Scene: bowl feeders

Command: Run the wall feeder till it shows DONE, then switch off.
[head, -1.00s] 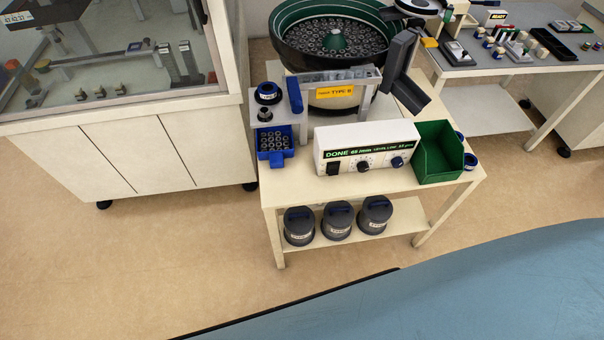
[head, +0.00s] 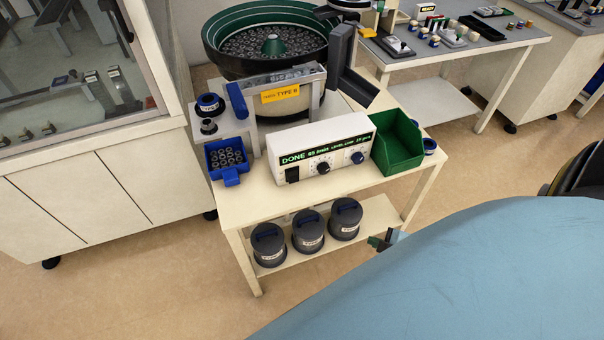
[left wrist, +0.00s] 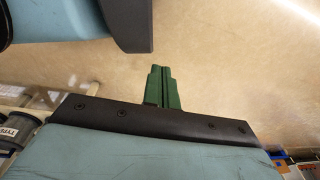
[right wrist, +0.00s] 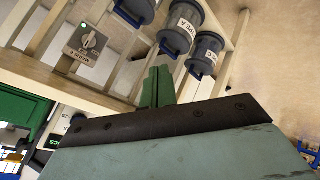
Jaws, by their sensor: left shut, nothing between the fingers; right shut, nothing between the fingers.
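The feeder bowl (head: 272,45), green and black with many small parts, stands on a cream table (head: 240,205). A yellow TYPE B label (head: 281,93) is on its front. The white control box (head: 340,140) shows DONE on its green display (head: 292,158). Its front has a black rocker switch (head: 291,175) and knobs (head: 323,167). My right gripper (head: 380,242) is shut and empty, low beside the table front. The right wrist view shows a grey switch box with a knob (right wrist: 87,42) and a small green light under the table. My left gripper (left wrist: 160,85) is shut and empty over the floor.
Dark lidded canisters (head: 308,232) stand on the table's lower shelf. A green bin (head: 398,143) and a blue tray of parts (head: 227,160) are on the table. A glazed cabinet (head: 75,120) is at left, another bench (head: 470,62) at right. The floor in front is clear.

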